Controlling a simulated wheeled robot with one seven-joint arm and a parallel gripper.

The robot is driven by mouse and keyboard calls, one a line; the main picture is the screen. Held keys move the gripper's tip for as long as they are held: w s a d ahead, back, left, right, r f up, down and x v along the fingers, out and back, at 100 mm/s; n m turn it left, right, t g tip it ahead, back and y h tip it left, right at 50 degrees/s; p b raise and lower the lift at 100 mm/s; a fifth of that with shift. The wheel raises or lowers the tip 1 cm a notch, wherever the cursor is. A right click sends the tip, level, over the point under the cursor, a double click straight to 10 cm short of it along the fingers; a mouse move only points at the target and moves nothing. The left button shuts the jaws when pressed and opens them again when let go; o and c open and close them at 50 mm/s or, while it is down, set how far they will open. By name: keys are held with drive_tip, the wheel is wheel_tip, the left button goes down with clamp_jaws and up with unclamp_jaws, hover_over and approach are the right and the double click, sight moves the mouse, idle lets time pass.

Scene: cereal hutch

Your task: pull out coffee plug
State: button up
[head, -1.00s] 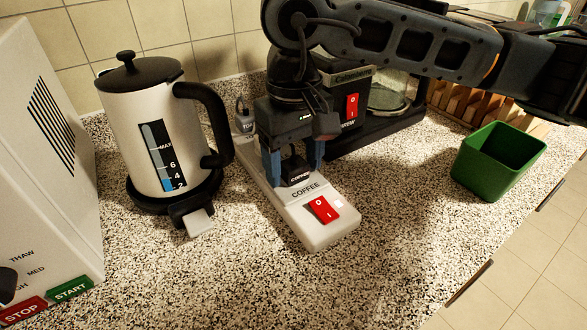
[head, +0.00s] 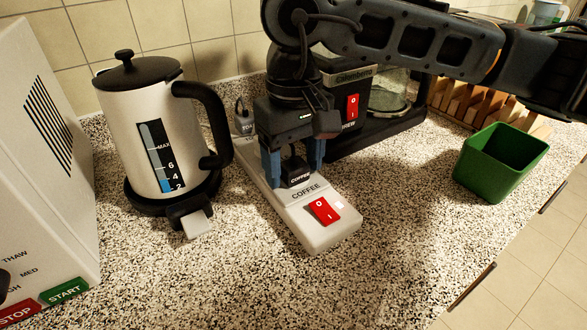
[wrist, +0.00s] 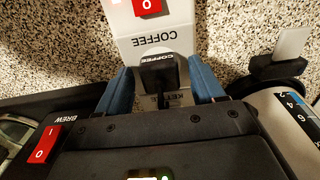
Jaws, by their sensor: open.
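The black coffee plug (head: 297,175), labelled COFFEE, sits in the white power strip (head: 318,229) behind the strip's red switch (head: 324,211). My gripper (head: 293,172) points down over the strip with its blue fingers apart, one on each side of the plug. In the wrist view the plug (wrist: 157,72) lies between the two fingertips of my gripper (wrist: 165,80), with a visible gap to at least the left finger. Whether the right finger touches it I cannot tell. The plug's back side is hidden by my gripper.
A white kettle (head: 150,110) on a black base stands left of the strip. A coffee machine (head: 348,85) is behind my gripper. A green bin (head: 490,175) stands at right. Another plug (head: 243,117) sits at the strip's far end. The counter in front is clear.

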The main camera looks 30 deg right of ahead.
sight(294, 164)
drive_tip(key=shift+b, duration=0.4)
drive_tip(key=shift+c, duration=0.3)
clamp_jaws()
idle(0.4)
drive_tip(key=shift+r+p, duration=0.45)
drive_tip(key=shift+r, duration=2.55)
